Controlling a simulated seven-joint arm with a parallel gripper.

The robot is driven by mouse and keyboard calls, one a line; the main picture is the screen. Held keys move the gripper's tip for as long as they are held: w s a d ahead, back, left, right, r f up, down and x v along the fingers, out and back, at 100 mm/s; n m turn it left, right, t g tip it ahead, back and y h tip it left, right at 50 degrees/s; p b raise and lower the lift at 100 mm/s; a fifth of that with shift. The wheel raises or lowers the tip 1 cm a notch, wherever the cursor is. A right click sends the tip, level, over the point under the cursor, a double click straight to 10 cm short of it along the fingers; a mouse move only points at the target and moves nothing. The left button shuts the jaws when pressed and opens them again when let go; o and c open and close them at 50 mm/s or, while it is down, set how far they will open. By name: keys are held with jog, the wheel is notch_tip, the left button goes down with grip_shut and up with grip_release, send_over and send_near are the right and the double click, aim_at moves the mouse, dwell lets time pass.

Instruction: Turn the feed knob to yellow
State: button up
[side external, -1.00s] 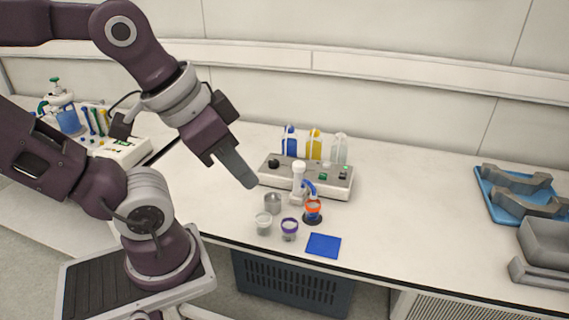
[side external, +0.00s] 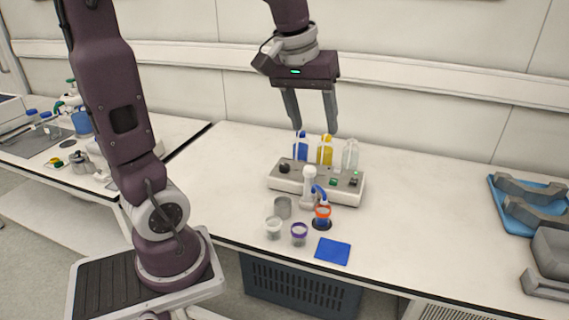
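The reactor unit (side external: 283,184) is a low pale box on the bench. A black round knob (side external: 284,168) sits at the left of its top panel and looks like the feed knob; its setting is too small to read. Behind the unit stand a blue bottle (side external: 300,150), a yellow bottle (side external: 325,153) and a clear bottle (side external: 350,157). My gripper (side external: 315,131) points down with its two fingers apart and nothing between them. In the picture its fingertips overlap the bottle tops, above the knob; I cannot tell the depth between them.
A white spout (side external: 309,180) with a blue tube stands before the unit, over an orange-ringed cup (side external: 322,214). A metal cup (side external: 283,207), white cup (side external: 273,228), purple-ringed cup (side external: 299,233) and blue pad (side external: 332,251) lie in front.

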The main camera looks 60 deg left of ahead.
jog(key=w+a+f+n+g, duration=0.1)
jog(key=w+a+f+n, duration=0.25)
jog(key=a, duration=0.35)
jog(key=w+a+f+n+g, duration=0.1)
jog(key=w+a+f+n, duration=0.1)
jog(key=w+a+f, duration=0.35)
jog(key=n+g+h, duration=0.1)
jog(key=n, duration=0.5)
send_over(284, 165)
jog(key=f, duration=1.2)
jog(key=shift+w+d+f, duration=0.1)
jog(key=shift+d+f, duration=0.1)
jog(key=shift+f, duration=0.05)
notch_tip(284, 165, down, 7)
jog(key=shift+a+r, duration=0.15)
jog(key=shift+f, duration=0.4)
jog(key=shift+c, duration=0.5)
grip_shut()
